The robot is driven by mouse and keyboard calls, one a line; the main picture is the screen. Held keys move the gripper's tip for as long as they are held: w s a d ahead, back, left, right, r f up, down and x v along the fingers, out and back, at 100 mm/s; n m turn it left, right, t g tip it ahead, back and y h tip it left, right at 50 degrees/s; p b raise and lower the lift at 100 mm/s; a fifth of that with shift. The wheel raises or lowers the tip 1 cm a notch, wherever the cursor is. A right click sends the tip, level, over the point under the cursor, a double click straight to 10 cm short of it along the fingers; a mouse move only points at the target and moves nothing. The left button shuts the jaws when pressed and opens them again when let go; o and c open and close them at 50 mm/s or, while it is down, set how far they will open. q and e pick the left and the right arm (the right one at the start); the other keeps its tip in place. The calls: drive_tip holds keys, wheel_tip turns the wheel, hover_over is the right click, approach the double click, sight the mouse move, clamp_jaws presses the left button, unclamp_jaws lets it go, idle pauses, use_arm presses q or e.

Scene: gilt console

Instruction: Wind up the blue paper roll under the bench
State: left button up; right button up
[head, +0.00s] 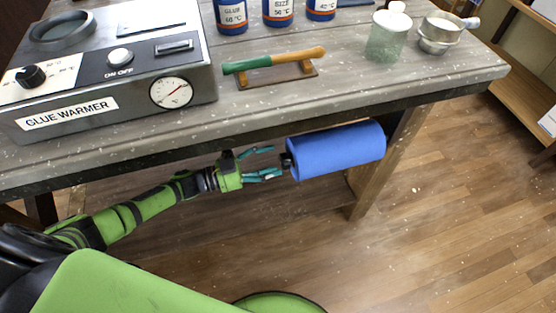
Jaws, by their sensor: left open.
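The blue paper roll (338,149) hangs horizontally under the right part of the bench (400,93). A dark knob or shaft end (287,161) sticks out of its left end. My left gripper (272,162) is under the bench's front edge, just left of that dark end. Its teal fingers are apart and point right toward it. The lower fingertip is close to the dark end; I cannot tell whether they touch. No loose paper shows hanging from the roll. My right gripper is not in view.
On the bench stand a glue warmer (110,70), several blue bottles (232,14), a green-and-wood handled tool (275,60) on a rest, a glass jar (388,38) and a metal pot (438,33). A bench leg (375,170) stands below the roll. The floor at right is clear.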

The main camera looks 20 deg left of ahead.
use_arm(q)
drive_tip(key=v, duration=0.9)
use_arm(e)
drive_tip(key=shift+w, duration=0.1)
use_arm(q)
drive_tip(key=a+f+n+t+y+p, duration=0.3)
drive_tip(key=a+f+n+y+p, duration=0.15)
drive_tip(key=f+n+y, duration=0.45)
drive_tip(key=s+a+f+n+g+y+p, duration=0.1)
drive_tip(key=s+f+n+g+y+p, duration=0.25)
drive_tip(key=s+f, duration=0.65)
drive_tip(key=s+d+f+n+g+p, duration=0.1)
drive_tip(key=s+d+f+g, duration=0.1)
drive_tip(key=s, duration=0.6)
drive_tip(key=s+d+f+n+g+y+p, duration=0.1)
drive_tip(key=s+d+f+n+g, duration=0.1)
drive_tip(key=s, duration=0.6)
drive_tip(key=s+d+f+n+g+y+p, duration=0.1)
drive_tip(key=s+d+f+g+p, duration=0.1)
drive_tip(key=s, duration=0.7)
wheel_tip(320, 180, down, 2)
drive_tip(key=shift+d+f+n+g, duration=0.3)
drive_tip(key=shift+d+g, duration=0.3)
drive_tip(key=shift+g, duration=0.65)
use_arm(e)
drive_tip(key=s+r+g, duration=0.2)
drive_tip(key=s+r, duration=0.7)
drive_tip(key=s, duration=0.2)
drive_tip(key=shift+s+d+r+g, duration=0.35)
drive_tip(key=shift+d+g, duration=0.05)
